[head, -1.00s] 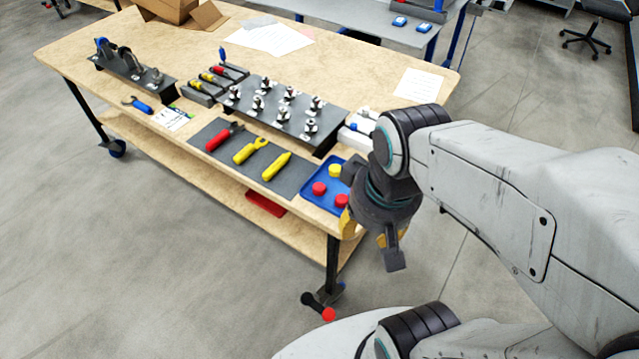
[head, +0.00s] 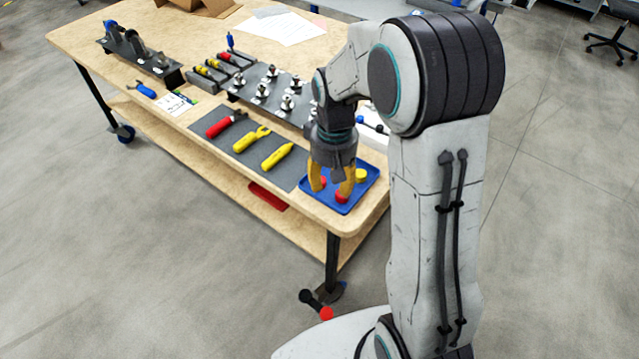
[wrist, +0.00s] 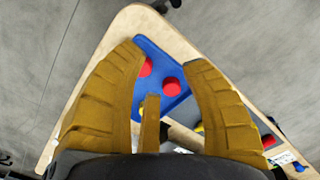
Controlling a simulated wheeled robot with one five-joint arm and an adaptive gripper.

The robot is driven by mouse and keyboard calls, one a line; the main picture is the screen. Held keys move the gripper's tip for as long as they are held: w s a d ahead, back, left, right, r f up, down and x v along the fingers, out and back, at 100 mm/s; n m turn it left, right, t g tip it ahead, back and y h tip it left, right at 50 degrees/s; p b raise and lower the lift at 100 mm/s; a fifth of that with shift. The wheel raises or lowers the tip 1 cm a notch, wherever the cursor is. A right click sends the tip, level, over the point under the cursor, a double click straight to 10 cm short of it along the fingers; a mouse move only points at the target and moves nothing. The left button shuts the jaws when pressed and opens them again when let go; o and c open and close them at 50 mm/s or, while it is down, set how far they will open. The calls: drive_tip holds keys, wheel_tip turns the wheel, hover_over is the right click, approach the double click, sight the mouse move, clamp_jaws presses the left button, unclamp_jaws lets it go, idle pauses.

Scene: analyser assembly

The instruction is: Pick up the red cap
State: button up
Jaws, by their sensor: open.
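Two red caps sit in a blue tray (head: 364,188) at the table's near right corner. In the wrist view one red cap (wrist: 171,87) lies between my finger tips and the other red cap (wrist: 146,67) is close to the left finger. In the head view, one red cap (head: 342,198) shows below the right finger, and the other is mostly hidden by the left finger. My gripper (head: 331,187) is open, pointing down over the tray, with nothing held. Whether a finger touches a cap I cannot tell.
A yellow cap (head: 361,174) is in the tray, right of my gripper. Left of the tray a grey mat (head: 226,151) holds a red-handled tool and two yellow tools. A dark rack (head: 248,91) with several metal fittings stands behind. The tray is near the table edge.

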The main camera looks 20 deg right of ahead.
drive_tip(key=shift+t, duration=0.6)
drive_tip(key=w+f, duration=0.1)
drive_tip(key=w, duration=0.2)
drive_tip(key=w+f, duration=0.1)
drive_tip(key=w, duration=0.2)
drive_tip(key=w+f, duration=0.1)
drive_tip(key=w, duration=0.2)
drive_tip(key=shift+a+f, duration=0.1)
drive_tip(key=shift+f, duration=0.1)
drive_tip(key=shift+w+f, duration=0.2)
drive_tip(key=shift+f, duration=0.3)
wheel_tip(320, 180, down, 4)
drive_tip(key=p, duration=0.4)
drive_tip(key=shift+s, duration=0.15)
drive_tip(key=shift+f+p, duration=0.55)
drive_tip(key=shift+f, duration=0.45)
drive_tip(key=shift+c, duration=0.2)
drive_tip(key=c, duration=0.4)
